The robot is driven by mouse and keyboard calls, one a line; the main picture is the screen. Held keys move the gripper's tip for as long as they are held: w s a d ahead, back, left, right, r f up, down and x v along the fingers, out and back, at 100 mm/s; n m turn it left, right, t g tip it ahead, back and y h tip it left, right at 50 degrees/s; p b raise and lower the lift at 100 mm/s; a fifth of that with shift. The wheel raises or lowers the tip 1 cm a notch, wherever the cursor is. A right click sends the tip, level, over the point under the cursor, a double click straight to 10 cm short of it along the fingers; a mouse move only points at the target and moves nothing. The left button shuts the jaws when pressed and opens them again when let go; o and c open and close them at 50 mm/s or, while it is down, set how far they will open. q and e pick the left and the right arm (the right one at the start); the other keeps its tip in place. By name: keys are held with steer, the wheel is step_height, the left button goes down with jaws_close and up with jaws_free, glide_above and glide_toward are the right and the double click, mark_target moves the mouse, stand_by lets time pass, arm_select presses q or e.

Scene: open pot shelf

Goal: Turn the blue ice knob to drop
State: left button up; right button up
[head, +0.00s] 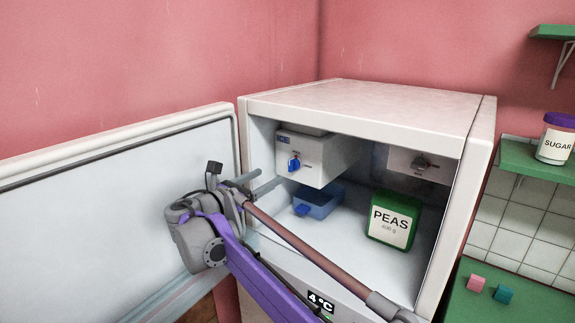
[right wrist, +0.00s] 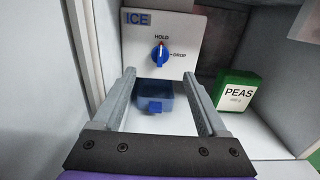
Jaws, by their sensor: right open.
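The blue ice knob (head: 294,163) is on the front of the white ice box (head: 325,160) inside the open freezer compartment. In the right wrist view the knob (right wrist: 160,57) stands upright, its red mark at HOLD; DROP is labelled to its right. My right gripper (head: 272,177) is open and empty, in front of the box and short of the knob. In the right wrist view its fingers (right wrist: 159,75) lie left and right, with the knob between and beyond their tips. My left gripper is not in view.
A blue tray (head: 322,200) sits on the compartment floor below the ice box. The open door (head: 110,210) is at the left, and the compartment's left wall is close to my gripper.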

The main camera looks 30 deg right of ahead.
mark_target(289, 165)
steer(key=p+x, duration=0.1)
steer(key=x, duration=0.9)
steer(key=shift+r, duration=0.1)
jaws_close()
